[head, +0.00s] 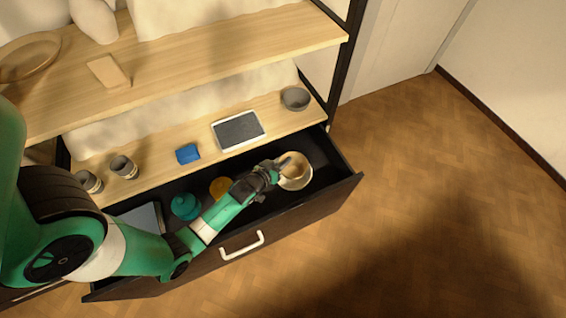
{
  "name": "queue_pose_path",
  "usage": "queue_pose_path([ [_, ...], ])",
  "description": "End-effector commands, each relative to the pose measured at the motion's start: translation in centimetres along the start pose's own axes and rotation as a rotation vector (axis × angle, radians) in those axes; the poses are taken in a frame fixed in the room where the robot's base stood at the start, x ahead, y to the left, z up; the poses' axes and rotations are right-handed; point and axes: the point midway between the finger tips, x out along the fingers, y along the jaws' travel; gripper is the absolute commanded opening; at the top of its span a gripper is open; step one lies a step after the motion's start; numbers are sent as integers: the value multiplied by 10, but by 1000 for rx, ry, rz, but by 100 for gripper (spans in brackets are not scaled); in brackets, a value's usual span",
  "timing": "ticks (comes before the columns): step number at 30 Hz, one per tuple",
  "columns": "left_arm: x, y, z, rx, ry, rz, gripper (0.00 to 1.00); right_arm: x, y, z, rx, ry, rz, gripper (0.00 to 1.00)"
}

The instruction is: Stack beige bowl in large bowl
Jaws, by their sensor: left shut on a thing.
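The beige bowl (297,181) is at the right end of the open drawer, opening upward. My left gripper (285,164) reaches in from the left and is shut on the bowl's rim at its upper left. The fingers hide part of the rim. I cannot tell whether the bowl touches the drawer floor or is held above it, nor whether another bowl is under it. A grey bowl (296,103) stands on the lower shelf at its right end; I cannot tell if it is the large bowl. My right gripper is not in view.
The drawer (328,190) also holds a teal jar (185,206) and a yellow-orange item (220,187), left of the bowl. On the lower shelf are a dark tray (238,131), a blue block (187,153) and two cups (124,167). The upper shelf overhangs behind.

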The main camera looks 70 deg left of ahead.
Motion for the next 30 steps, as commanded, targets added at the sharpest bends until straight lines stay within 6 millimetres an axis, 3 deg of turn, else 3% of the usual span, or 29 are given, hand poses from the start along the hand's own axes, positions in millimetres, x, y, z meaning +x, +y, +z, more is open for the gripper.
queue_pose_path([
  [18,5,-2,8,-1,2,1,0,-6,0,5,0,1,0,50],
  [19,5,-2,8,0,1,1,21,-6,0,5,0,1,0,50],
  [24,5,-2,8,0,1,1,50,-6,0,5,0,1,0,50],
  [30,5,-2,8,0,1,1,50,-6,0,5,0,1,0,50],
])
